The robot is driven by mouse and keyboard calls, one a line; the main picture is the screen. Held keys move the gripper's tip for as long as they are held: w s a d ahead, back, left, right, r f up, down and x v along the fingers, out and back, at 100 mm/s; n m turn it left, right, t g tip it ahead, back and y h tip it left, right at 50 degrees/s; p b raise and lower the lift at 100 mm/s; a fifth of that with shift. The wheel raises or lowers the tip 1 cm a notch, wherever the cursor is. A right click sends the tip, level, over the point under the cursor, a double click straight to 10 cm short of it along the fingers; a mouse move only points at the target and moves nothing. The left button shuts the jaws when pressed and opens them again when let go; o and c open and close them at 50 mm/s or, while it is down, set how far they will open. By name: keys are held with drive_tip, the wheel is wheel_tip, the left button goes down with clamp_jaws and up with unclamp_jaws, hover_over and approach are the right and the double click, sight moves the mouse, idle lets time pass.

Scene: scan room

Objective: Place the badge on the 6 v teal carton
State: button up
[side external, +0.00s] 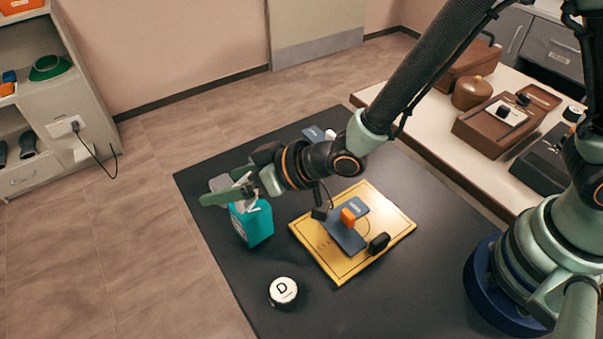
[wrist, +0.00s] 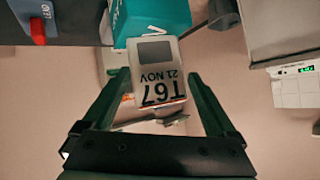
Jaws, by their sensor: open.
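The teal carton (side external: 254,226) stands upright near the left edge of the dark mat, and its teal side also shows at the top of the wrist view (wrist: 150,17). The badge (wrist: 157,65), a pale card with a grey square and the print "T67 21 NOV", is between my fingers and overlaps the carton's edge in the wrist view. In the side view the pale badge (side external: 220,183) is partly behind a green finger, by the carton's top. I cannot tell whether it rests on the carton. My gripper (side external: 222,188) is open around the badge, with gaps beside it.
A round white-topped "D" piece (side external: 283,290) lies in front on the dark mat (side external: 215,240). A white table (side external: 425,130) with brown boxes stands behind right.

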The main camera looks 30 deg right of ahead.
sight(244, 179)
drive_tip(key=v, duration=0.7)
drive_tip(key=shift+s+d+r, duration=0.1)
drive_tip(key=shift+r, duration=0.1)
drive_tip(key=w+d+r+m+h, duration=0.1)
drive_tip(key=w+d+r+h, duration=0.2)
drive_tip(key=d, duration=0.6)
drive_tip(key=d+r+m+h, duration=0.2)
drive_tip(key=d+r, duration=0.2)
drive_tip(key=d, duration=0.4)
drive_tip(key=s+d+r+m+g+h, duration=0.1)
drive_tip(key=s+d+r+g+h, duration=0.1)
drive_tip(key=s+d, duration=0.6)
drive_tip(key=d+r+g, duration=0.1)
drive_tip(key=d+r, duration=0.1)
drive_tip(key=d, duration=0.2)
drive_tip(key=shift+m+h, duration=0.3)
drive_tip(key=shift+m, duration=0.1)
drive_tip(key=shift+a+r, duration=0.1)
